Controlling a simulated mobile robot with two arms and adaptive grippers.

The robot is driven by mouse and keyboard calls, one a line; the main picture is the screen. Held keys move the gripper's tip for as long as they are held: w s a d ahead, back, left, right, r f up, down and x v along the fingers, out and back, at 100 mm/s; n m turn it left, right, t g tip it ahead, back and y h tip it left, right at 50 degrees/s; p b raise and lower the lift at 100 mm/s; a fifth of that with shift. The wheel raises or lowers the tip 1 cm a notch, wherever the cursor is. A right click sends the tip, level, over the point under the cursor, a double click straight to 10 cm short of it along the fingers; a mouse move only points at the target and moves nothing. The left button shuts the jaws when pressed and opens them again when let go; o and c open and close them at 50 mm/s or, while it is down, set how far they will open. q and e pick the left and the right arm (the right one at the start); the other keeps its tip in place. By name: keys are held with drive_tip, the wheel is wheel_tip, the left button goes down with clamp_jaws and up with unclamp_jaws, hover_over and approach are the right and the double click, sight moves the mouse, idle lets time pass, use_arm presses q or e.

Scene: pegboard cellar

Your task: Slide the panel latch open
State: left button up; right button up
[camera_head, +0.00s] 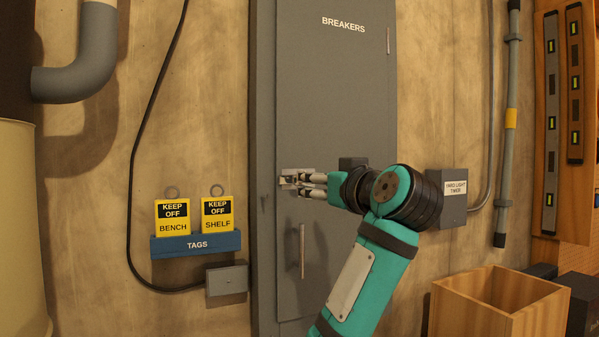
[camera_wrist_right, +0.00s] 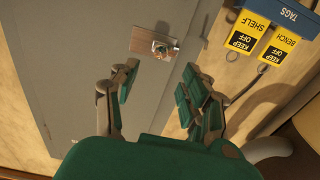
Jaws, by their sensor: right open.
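The grey breaker panel (camera_head: 335,90) stands upright on the wall, its door shut. Its latch (camera_wrist_right: 152,40), a small metal plate with a knob (camera_wrist_right: 163,48), sits near the door's edge in the wrist view. In the head view the latch (camera_head: 286,180) is at the door's left edge, partly hidden by my fingertips. My right gripper (camera_head: 308,180) reaches it from the right. In the wrist view the right gripper (camera_wrist_right: 158,72) is open, with the knob just beyond and between the fingertips; no contact shows. My left gripper is out of view.
A long vertical handle (camera_head: 302,250) is below the latch. A blue tag rack (camera_head: 196,244) with two yellow tags is to the left. A timer box (camera_head: 454,196) is on the wall to the right, above an open wooden crate (camera_head: 470,308).

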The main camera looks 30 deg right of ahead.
sight(292, 180)
drive_tip(key=w+p, duration=0.1)
drive_tip(key=w, duration=0.2)
drive_tip(key=w+p, duration=0.1)
drive_tip(key=w, duration=0.5)
drive_tip(key=shift+d+p, duration=0.25)
drive_tip(key=shift+p, duration=0.15)
drive_tip(key=shift+c, duration=0.7)
clamp_jaws()
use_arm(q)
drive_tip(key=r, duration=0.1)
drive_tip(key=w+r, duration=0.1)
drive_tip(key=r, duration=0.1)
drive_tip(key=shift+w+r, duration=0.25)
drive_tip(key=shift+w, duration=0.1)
